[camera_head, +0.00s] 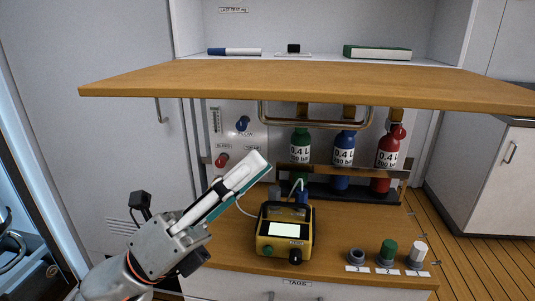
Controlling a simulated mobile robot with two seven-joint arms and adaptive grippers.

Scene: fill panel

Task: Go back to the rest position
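My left gripper (256,165) reaches in from the lower left, raised in front of the panel. Its long white and teal fingers point up and to the right, toward the space beside the green bottle. They overlap in this view, so I cannot tell whether they are open or shut, or whether anything is between them. My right gripper is not in view. A yellow device (264,246) with a lit screen stands on the lower wooden worktop (335,270), to the right of my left gripper.
A wooden shelf (290,82) juts out above. Under it are a metal rail (315,127), green (300,145), blue (343,150) and red (387,152) bottles, a blue knob (242,123) and a red knob (221,160). Three small fittings stand at the worktop's front right.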

